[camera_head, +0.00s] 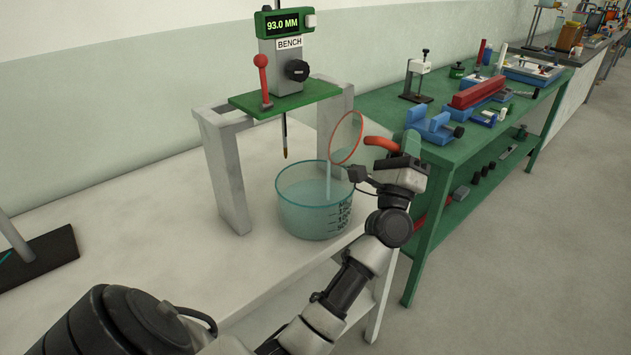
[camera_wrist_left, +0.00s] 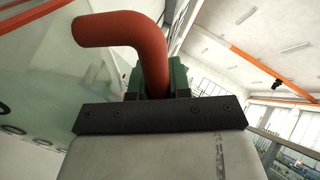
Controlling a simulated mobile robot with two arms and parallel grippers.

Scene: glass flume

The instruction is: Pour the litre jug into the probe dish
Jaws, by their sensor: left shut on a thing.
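The litre jug (camera_head: 347,138) is clear with a red rim and red handle. It is tipped far over to the left, its mouth above the right side of the probe dish. A pale stream (camera_head: 328,178) runs from its lip down into the dish. The probe dish (camera_head: 313,215) is a clear teal bowl with dark marks, upright on the bench; its liquid level is hard to read. My left gripper (camera_head: 384,158) is shut on the jug's handle, right of the dish. The wrist view shows the red handle (camera_wrist_left: 150,48) at the jaws. My right gripper is not in view.
A grey stand with a green plate (camera_head: 285,97) straddles the dish's back. Its thin probe (camera_head: 285,140) hangs over the dish, left of the jug. A gauge reads 93.0 MM. A green table (camera_head: 440,150) with tools stands right.

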